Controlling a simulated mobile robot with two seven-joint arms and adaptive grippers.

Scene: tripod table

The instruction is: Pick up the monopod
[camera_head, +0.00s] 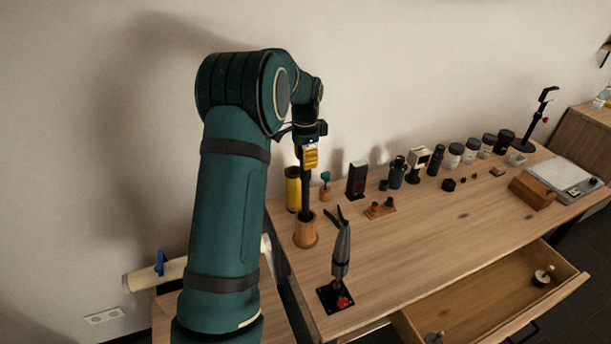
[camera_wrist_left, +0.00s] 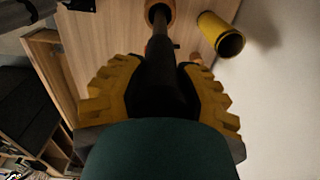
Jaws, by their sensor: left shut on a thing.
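The monopod (camera_head: 306,203) is a dark upright pole whose lower end stands inside a round wooden cup (camera_head: 306,234), so that end is hidden. My left gripper (camera_head: 310,157), with yellow ridged fingers, is shut on the upper part of the pole from above. In the left wrist view the monopod (camera_wrist_left: 158,48) runs down from between the fingers (camera_wrist_left: 160,90) to the wooden cup (camera_wrist_left: 153,12). The top of the pole is hidden by the gripper. My right gripper does not show.
A yellow cylinder (camera_head: 293,189) stands close behind the cup. A grey clamp-like device with a black base (camera_head: 335,297) stands in front. Several jars and small camera parts line the back of the table (camera_head: 450,235). An open drawer (camera_head: 480,305) juts out at the front.

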